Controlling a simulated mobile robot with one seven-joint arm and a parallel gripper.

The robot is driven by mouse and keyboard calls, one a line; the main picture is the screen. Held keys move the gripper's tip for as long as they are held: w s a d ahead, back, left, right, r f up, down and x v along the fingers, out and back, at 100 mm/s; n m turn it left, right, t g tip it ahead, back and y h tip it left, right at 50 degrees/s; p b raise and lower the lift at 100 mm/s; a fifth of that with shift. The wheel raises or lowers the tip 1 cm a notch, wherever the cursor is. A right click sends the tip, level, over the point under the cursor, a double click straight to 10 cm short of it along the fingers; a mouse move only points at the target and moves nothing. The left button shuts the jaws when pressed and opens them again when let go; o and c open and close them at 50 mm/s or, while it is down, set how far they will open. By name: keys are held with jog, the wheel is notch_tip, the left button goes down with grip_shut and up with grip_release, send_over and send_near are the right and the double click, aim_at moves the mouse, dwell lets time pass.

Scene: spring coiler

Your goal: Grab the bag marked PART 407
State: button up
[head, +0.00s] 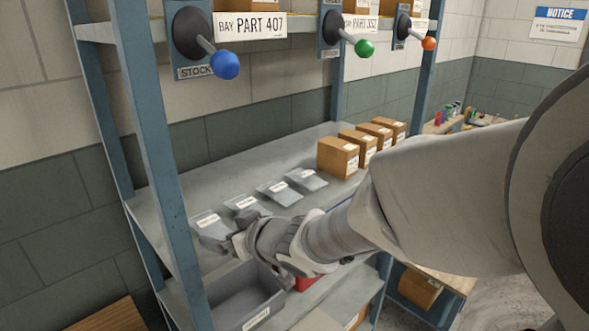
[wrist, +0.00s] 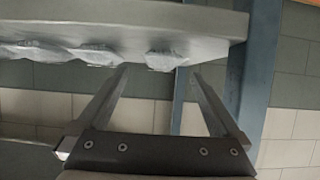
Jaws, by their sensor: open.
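Several flat grey bags with white labels lie in a row on the middle shelf (head: 180,185). The leftmost bag (head: 209,222) is closest to my gripper (head: 228,241), which is at the shelf's front. The others are the second bag (head: 245,204), third bag (head: 279,192) and fourth bag (head: 307,180). Their label text is too small to read. In the wrist view, which looks upside down, my gripper (wrist: 156,72) is open and empty. One bag (wrist: 166,60) shows ahead between the fingertips; contact cannot be told.
A sign (head: 250,25) reading BAY PART 407 hangs above, beside a blue-knobbed lever (head: 225,65). Brown boxes (head: 338,157) stand right of the bags. A blue upright (head: 160,170) stands left of my gripper. A grey bin (head: 245,300) sits below.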

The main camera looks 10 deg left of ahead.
aim_at(214, 226)
jog(key=shift+a+r+p+x, duration=0.1)
jog(key=shift+p+x, duration=0.1)
jog(key=shift+x, duration=1.1)
jog(key=shift+a+r+p+x, duration=0.1)
jog(key=shift+p+x, duration=0.1)
jog(key=shift+x, duration=1.05)
jog(key=shift+w+a+f, duration=0.35)
jog(key=shift+a, duration=0.15)
jog(key=c, duration=1.3)
jog(key=shift+r, duration=0.1)
jog(key=shift+c, duration=0.6)
